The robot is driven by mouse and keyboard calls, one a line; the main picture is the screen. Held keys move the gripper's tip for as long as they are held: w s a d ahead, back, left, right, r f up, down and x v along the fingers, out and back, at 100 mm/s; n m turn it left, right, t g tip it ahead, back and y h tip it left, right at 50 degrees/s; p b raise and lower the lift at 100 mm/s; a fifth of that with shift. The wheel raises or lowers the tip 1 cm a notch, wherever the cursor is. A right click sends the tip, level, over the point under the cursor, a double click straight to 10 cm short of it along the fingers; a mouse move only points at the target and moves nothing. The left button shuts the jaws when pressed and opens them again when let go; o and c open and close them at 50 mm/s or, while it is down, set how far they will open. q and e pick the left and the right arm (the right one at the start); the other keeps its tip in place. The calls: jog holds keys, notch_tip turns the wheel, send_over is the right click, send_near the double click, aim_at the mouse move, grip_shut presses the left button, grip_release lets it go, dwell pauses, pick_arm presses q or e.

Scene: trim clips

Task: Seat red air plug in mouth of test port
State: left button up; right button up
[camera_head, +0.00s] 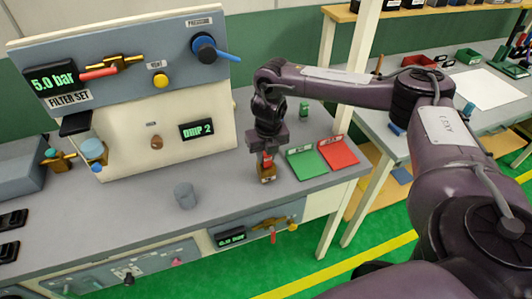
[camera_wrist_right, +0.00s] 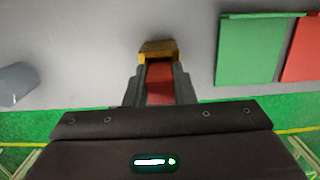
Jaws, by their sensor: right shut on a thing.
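My right gripper (camera_head: 266,155) points down over the bench and is shut on the red air plug (camera_head: 266,161). In the right wrist view the plug's red body (camera_wrist_right: 159,85) lies between the two fingers, with a brass-coloured end (camera_wrist_right: 158,49) beyond the fingertips. The brass-coloured end is at or just above the bench top; I cannot tell if it touches. Which fitting is the test port is unclear; a brass fitting (camera_head: 120,61) with a red part is on the upper panel, and another (camera_head: 275,224) is on the bench front. My left gripper is not in view.
A green pad (camera_head: 307,163) and a red pad (camera_head: 339,152) lie right of the gripper. A grey cylinder (camera_head: 185,195) stands to the left. The sloped filter panel (camera_head: 130,50) rises behind. The bench between cylinder and gripper is clear.

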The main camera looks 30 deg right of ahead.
jog(key=shift+f, duration=0.15)
jog(key=o, duration=1)
jog(key=shift+r, duration=0.35)
notch_tip(320, 180, up, 2)
jog(key=shift+r+b, duration=0.25)
jog(key=shift+b, duration=0.2)
jog(key=r+p, duration=0.1)
jog(key=r, duration=0.2)
jog(key=s+r+p, duration=0.1)
jog(key=r, duration=0.2)
jog(key=r+p, duration=0.1)
jog(key=r, duration=0.2)
jog(key=shift+s+a, duration=0.2)
